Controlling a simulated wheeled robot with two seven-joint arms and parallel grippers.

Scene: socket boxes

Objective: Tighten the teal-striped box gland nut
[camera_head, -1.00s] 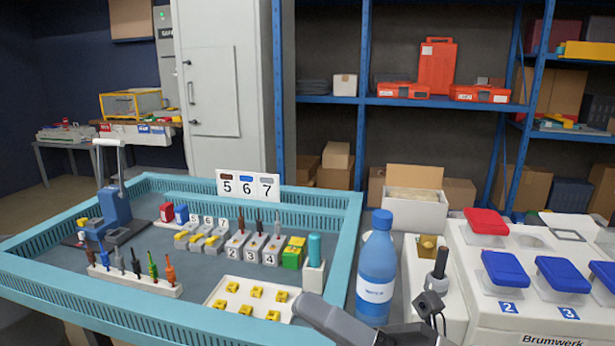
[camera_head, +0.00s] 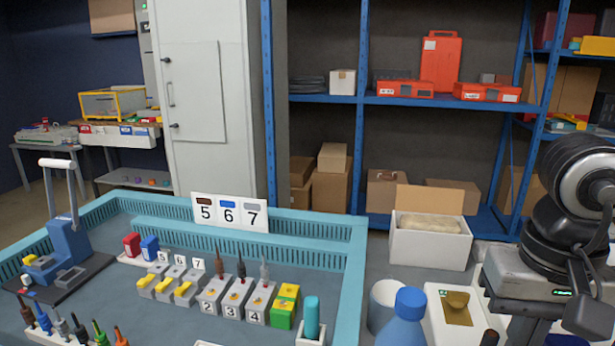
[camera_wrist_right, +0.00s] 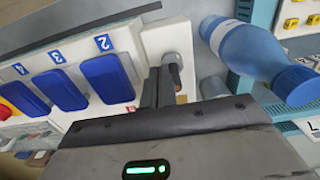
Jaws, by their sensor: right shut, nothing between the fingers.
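Three grey boxes (camera_head: 233,298) marked 2, 3 and 4 stand in the blue-rimmed tray in the head view, each with an upright stem. A row of smaller grey boxes (camera_head: 169,284) marked 5, 6 and 7 with yellow parts is to their left. I cannot tell which box bears a teal stripe. My right gripper's fingers (camera_wrist_right: 160,88) are shut and empty in the right wrist view, close to a grey cylinder (camera_wrist_right: 177,38) with a dark, orange-tipped part. My right arm is at the right of the head view. My left gripper is not in view.
A blue bottle (camera_head: 403,322) stands right of the tray (camera_head: 345,290); it also shows in the right wrist view (camera_wrist_right: 245,52). A teal cylinder (camera_head: 312,316) stands in a white holder beside a green-yellow block (camera_head: 285,306).

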